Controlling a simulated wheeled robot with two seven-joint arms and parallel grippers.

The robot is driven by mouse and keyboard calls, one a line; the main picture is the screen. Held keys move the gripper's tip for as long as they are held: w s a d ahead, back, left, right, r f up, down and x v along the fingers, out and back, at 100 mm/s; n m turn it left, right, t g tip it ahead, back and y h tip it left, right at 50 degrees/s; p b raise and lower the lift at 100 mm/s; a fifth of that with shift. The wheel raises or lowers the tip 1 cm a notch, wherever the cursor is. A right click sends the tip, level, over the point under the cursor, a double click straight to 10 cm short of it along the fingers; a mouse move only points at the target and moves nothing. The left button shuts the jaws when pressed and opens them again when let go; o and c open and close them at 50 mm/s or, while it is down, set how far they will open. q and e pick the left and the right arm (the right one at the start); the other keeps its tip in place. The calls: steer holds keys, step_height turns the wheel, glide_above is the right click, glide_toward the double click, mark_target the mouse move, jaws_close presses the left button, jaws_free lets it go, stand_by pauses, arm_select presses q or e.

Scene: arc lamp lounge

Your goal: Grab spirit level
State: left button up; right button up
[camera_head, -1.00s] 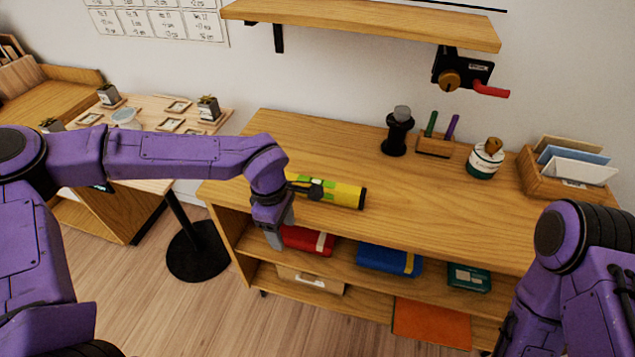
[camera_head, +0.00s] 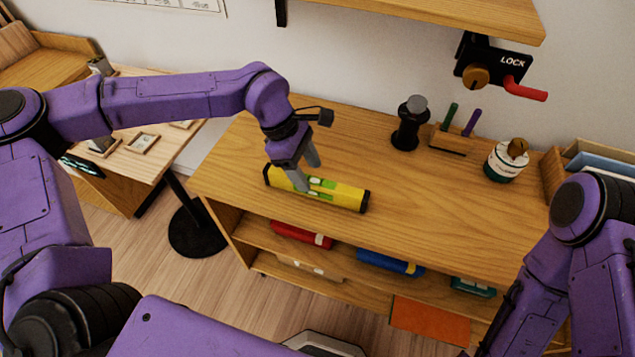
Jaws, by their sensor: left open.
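The spirit level (camera_head: 345,196) is a yellow bar with green vials and dark end caps. It lies on the wooden cabinet top near its front left edge. My left gripper (camera_head: 311,178) is open, with its grey fingers pointing down at the left half of the level. The fingertips overlap the level in the picture; I cannot tell whether they touch it. My right arm shows at the lower right, but its gripper is not in view.
On the cabinet top stand a black grinder-like object (camera_head: 409,124), a pen holder (camera_head: 453,138), a white and green jar (camera_head: 506,160) and a file box (camera_head: 555,178). A shelf (camera_head: 430,16) and a lock box with red handle (camera_head: 500,68) hang above. The cabinet's middle is clear.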

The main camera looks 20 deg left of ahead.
mark_target(315, 181)
arm_select(q)
steer(key=x, duration=0.3)
steer(key=p+x, duration=0.1)
steer(key=x, duration=0.2)
steer(key=shift+d+r, duration=0.1)
steer(key=shift+d, duration=0.15)
jaws_close()
steer(key=shift+r, duration=0.1)
